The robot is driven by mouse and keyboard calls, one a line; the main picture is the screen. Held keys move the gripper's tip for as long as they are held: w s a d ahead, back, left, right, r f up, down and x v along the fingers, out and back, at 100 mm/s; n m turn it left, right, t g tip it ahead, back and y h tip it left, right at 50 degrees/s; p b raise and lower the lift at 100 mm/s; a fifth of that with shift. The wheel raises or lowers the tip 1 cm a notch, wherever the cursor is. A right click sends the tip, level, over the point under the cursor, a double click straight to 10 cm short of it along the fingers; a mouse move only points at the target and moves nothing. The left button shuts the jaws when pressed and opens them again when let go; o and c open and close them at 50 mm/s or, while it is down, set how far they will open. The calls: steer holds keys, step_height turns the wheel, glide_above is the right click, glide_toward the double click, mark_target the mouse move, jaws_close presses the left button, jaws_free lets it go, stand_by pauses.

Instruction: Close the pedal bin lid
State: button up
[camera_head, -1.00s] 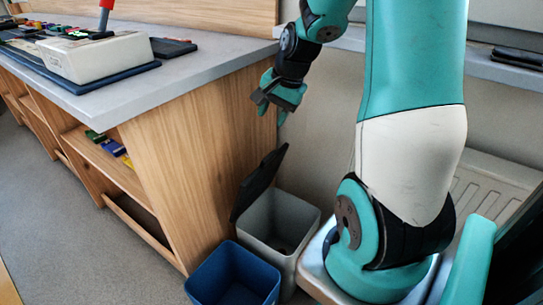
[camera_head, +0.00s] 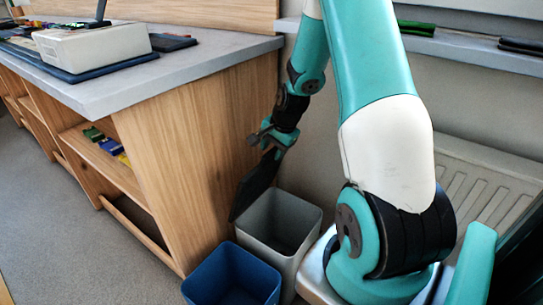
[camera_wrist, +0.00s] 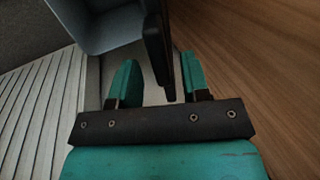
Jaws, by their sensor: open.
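The pedal bin (camera_head: 285,254) is a grey, square, open-topped bin beside the end of the wooden desk. Its black lid (camera_head: 254,188) stands open, upright and leaning, on the desk side. My gripper (camera_head: 270,148) is at the lid's upper edge, pointing down. In the wrist view, my gripper (camera_wrist: 160,75) is open, with the dark lid (camera_wrist: 157,48) edge-on between its two teal fingers, nearer the right one. I cannot tell whether a finger touches it. The bin's pale opening (camera_wrist: 105,28) shows at the top left of the wrist view.
A blue open bin (camera_head: 232,275) stands in front of the pedal bin. The wooden desk side (camera_head: 195,160) is close on the lid's left. A white radiator (camera_head: 480,190) and the wall are behind my arm. The floor at left is clear.

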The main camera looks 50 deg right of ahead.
steer(key=shift+x, duration=0.85)
steer(key=shift+c, duration=0.4)
jaws_close()
